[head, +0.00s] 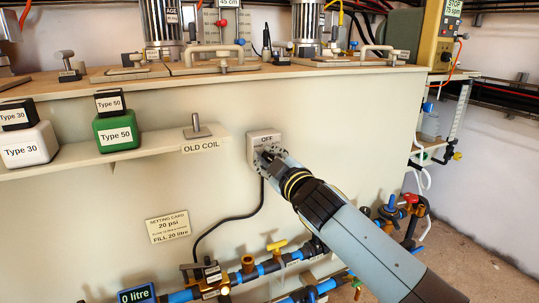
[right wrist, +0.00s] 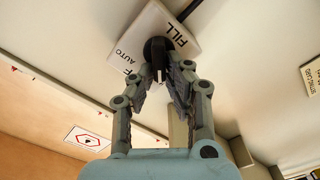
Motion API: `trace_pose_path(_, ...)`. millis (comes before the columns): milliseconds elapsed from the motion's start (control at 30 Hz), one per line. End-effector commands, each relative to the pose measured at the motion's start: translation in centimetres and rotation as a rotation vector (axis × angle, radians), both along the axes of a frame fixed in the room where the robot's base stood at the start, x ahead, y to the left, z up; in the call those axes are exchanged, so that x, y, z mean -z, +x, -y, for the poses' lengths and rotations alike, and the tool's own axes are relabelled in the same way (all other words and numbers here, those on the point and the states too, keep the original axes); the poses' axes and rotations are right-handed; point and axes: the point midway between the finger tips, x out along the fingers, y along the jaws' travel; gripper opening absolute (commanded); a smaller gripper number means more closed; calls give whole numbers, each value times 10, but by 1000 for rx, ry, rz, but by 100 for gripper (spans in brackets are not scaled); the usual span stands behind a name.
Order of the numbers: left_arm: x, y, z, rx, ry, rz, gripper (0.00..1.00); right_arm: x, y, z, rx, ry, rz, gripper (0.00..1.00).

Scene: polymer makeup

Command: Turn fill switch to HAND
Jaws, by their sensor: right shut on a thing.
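The fill switch is a pale square plate (head: 265,137) on the front panel of the bench, with OFF readable at its top. In the right wrist view the plate (right wrist: 140,35) shows FILL and AUTO, and the HAND mark is not visible. My right gripper (head: 264,156) reaches the plate from the lower right. In the right wrist view its fingers (right wrist: 160,72) are closed around the black knob (right wrist: 155,48) of the switch. The fingers hide part of the knob, and I cannot tell its exact setting. My left gripper is not in view.
A black cable (head: 230,218) hangs below the switch. Blue pipes with valves (head: 270,266) run low in front.

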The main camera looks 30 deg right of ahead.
Motion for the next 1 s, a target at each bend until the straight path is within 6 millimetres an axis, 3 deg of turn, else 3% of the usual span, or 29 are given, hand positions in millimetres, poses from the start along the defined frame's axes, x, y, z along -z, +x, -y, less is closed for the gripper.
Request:
trace_pose_path(767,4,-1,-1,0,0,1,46,-3,2,-1,0,-102,3,0)
trace_pose_path(800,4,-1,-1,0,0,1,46,-3,2,-1,0,-102,3,17)
trace_pose_path(933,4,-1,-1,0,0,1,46,-3,2,-1,0,-100,3,34)
trace_pose_path(1000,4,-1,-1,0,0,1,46,-3,2,-1,0,-100,1,35)
